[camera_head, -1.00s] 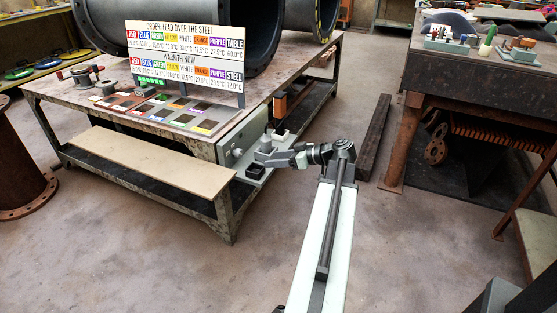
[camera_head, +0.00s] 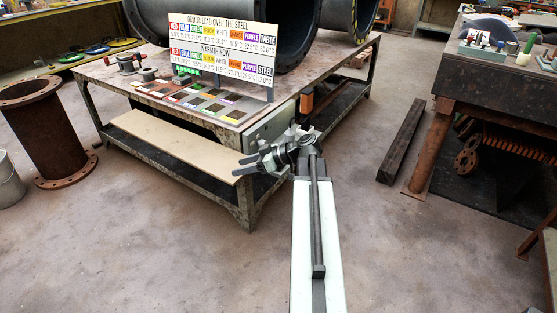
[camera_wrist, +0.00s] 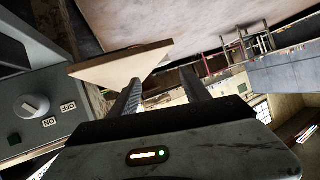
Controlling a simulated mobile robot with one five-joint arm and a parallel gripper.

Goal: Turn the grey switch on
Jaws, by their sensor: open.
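The grey switch (camera_wrist: 30,105) is a round light knob on a dark grey panel (camera_wrist: 38,65) at the left of the wrist view. Two small labels beside it appear upside down and seem to read ON and OFF. A small dark green spot (camera_wrist: 14,138) is on the panel near the knob. In the head view the panel (camera_head: 268,128) is at the near end of the steel table, and my arm hides the knob. My gripper (camera_head: 238,167) is open and empty in front of the table's corner. Its spread fingers (camera_wrist: 160,78) show in the wrist view, to the right of the switch and apart from it.
The worn table (camera_head: 130,68) carries large black pipes (camera_head: 220,25), a sign (camera_head: 222,52) and coloured tiles. A dark beam (camera_head: 402,140) lies on the floor, left of another bench (camera_head: 480,80). The floor in front is clear.

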